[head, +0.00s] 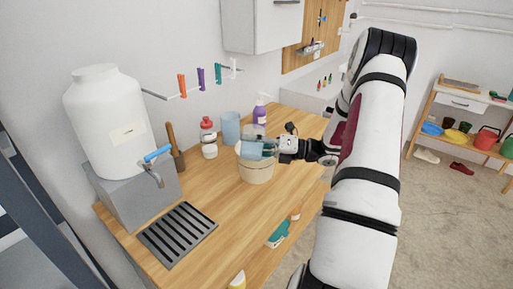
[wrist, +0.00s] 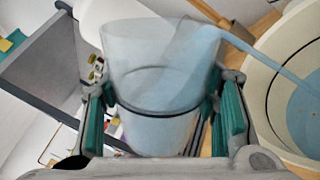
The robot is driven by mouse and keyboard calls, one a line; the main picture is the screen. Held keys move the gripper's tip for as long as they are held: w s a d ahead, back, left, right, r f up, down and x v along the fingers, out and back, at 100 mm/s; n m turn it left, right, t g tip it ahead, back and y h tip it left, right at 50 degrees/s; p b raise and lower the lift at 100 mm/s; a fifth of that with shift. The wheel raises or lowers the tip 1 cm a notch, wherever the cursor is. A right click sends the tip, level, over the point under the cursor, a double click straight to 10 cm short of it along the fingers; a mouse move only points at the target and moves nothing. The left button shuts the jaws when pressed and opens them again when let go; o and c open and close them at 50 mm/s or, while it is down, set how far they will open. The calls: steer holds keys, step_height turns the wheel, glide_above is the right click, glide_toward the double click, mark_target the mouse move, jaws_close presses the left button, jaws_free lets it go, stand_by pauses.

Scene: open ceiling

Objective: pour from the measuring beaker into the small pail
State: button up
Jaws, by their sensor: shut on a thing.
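The measuring beaker (head: 251,151) is clear with light-blue liquid, tilted over the small pail in the head view. My gripper (head: 273,149) is shut on it, coming from the right. In the wrist view the beaker (wrist: 150,95) sits between the teal finger pads, and a blue stream (wrist: 265,60) runs from its lip into the pail. The small pail (head: 257,173) is cream-coloured and stands upright on the wooden counter. In the wrist view the pail (wrist: 262,85) shows at the right, with blue liquid (wrist: 303,118) inside.
On the counter (head: 205,192) stand a red-capped bottle (head: 208,140), a blue cup (head: 230,128) and a purple spray bottle (head: 259,116) behind the pail. A big white dispenser (head: 105,120) and a black drain grate (head: 177,235) are at left. A teal-and-white item (head: 278,234) lies near the front edge.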

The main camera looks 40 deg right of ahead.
steer(key=shift+r+m, duration=0.2)
steer(key=shift+m, duration=0.3)
steer(key=shift+w+d+f+m, duration=0.1)
steer(key=shift+f+m, duration=0.2)
steer(key=shift+m, duration=0.6)
stand_by(0.6)
steer(key=shift+w+d+r+m+t+b, duration=0.35)
steer(key=shift+w+d+m+b, duration=0.2)
steer(key=shift+d+m, duration=0.35)
stand_by(0.5)
steer(key=shift+w+f+m+h+p, duration=0.15)
steer(key=shift+m+p, duration=0.15)
steer(key=shift+m, duration=0.3)
steer(key=shift+w+f+m+h+p, duration=0.15)
steer(key=shift+m+p, duration=0.15)
steer(key=shift+m, duration=0.3)
stand_by(0.4)
